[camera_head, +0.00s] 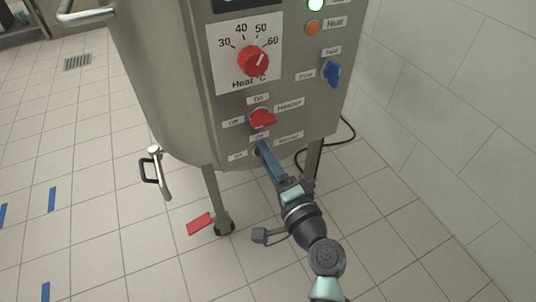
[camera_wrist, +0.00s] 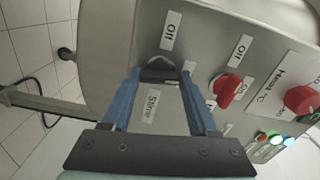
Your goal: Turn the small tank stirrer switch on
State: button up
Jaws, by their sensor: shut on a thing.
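The steel tank (camera_head: 165,75) stands on legs with its control panel facing me. The stirrer switch is a dark knob (camera_wrist: 160,70) low on the panel, between an "Off" label and a "Stirrer" label in the wrist view. My gripper (camera_wrist: 160,76) has its two blue fingers on either side of this knob and is shut on it. In the head view my gripper (camera_head: 264,150) reaches up to the bottom row of the panel and mostly hides the knob. I cannot tell which label the knob points to.
Just above is the red heater switch (camera_head: 262,118), close to my fingers, with the red heat dial (camera_head: 253,61) higher up. A blue switch (camera_head: 332,72) sits to the right. A valve handle (camera_head: 157,172) sticks out at lower left. A wall (camera_head: 460,110) stands at right.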

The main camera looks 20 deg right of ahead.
jog(key=shift+m+p, duration=0.3)
jog(key=shift+m, duration=0.5)
jog(key=o, duration=1.4)
jog(key=s, duration=0.4)
jog(key=s+p, duration=0.1)
jog(key=s, duration=0.3)
jog(key=s+p, duration=0.1)
jog(key=s, duration=0.4)
jog(key=shift+d, duration=0.25)
